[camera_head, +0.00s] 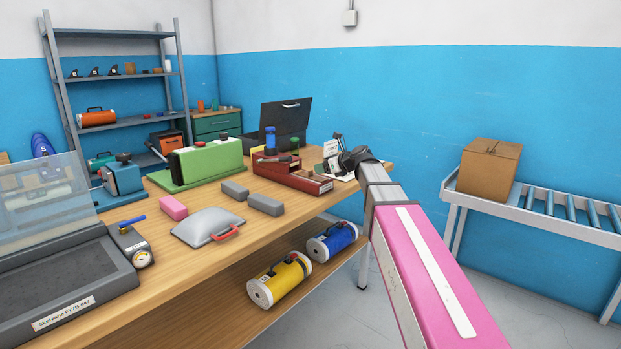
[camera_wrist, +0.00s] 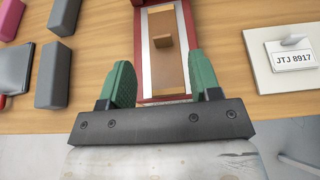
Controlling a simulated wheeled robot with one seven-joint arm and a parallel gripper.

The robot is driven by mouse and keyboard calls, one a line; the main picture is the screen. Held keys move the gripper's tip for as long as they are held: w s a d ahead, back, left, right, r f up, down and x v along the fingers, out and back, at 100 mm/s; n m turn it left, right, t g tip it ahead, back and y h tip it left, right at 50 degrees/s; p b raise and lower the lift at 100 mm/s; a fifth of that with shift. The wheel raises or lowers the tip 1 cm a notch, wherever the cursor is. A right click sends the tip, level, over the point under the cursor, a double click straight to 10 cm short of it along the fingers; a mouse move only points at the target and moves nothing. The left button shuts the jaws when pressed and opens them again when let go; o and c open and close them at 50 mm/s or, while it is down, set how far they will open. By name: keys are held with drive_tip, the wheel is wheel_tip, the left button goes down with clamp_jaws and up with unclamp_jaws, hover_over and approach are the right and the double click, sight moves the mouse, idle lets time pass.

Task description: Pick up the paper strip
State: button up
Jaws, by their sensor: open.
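A flat brown strip (camera_wrist: 165,65) lies in a red tray (camera_wrist: 188,30) with a pale inner floor, in the wrist view. It looks like the paper strip, though I cannot tell its material. A small brown tab or block (camera_wrist: 162,41) stands up from its middle. My gripper (camera_wrist: 160,82) is open, its green fingers apart on either side of the tray's near end. Nothing is between them that I can see gripped. In the head view my gripper (camera_head: 350,160) is above the table's far right end, by the red tray (camera_head: 312,184); the strip cannot be made out there.
A pale plate (camera_wrist: 285,75) labelled JTJ 8917 lies right of the tray. Grey blocks (camera_wrist: 52,76) lie to the left. On the wooden table (camera_head: 190,255) are a grey pad (camera_head: 205,226), a pink block (camera_head: 173,207) and a green machine (camera_head: 210,160). A black case (camera_head: 287,120) stands open behind.

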sight(311, 171)
drive_tip(key=x, duration=0.6)
drive_tip(key=shift+w+f, duration=0.15)
drive_tip(key=shift+f, duration=0.15)
drive_tip(key=c, duration=1)
